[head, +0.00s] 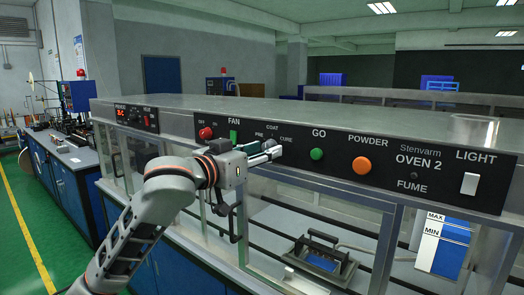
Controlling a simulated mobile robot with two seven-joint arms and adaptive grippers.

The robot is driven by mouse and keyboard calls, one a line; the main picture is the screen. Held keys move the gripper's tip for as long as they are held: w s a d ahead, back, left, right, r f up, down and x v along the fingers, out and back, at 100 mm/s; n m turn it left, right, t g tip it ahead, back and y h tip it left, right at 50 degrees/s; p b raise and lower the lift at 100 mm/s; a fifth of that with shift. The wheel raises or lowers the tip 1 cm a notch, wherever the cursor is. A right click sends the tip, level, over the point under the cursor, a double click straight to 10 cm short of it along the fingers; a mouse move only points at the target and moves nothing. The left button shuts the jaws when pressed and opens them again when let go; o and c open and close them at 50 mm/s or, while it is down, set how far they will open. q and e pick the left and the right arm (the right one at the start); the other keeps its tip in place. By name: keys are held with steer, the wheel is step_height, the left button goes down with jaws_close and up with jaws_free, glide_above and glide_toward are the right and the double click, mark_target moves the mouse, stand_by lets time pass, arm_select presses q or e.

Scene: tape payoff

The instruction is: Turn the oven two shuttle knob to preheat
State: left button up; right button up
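The oven two control panel (440,183) is a black strip along the front of a grey cabinet, lettered OVEN 2. The labels PRE, COAT and CURE stand around the spot of the shuttle knob. My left gripper (268,153) is in front of that spot, its fingers pointing right along the panel. The finger gap is too small to make out. My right gripper is not in view.
Close by on the panel are a red button (206,133), a green FAN switch (234,136), a green GO button (317,154) and an orange POWDER button (362,165). A white LIGHT switch (469,184) is at the right. Glazed framing lies below the panel.

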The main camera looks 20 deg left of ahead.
arm_select(q)
jaws_close()
steer(key=n, duration=1.1)
steer(key=shift+n, duration=0.4)
stand_by(0.5)
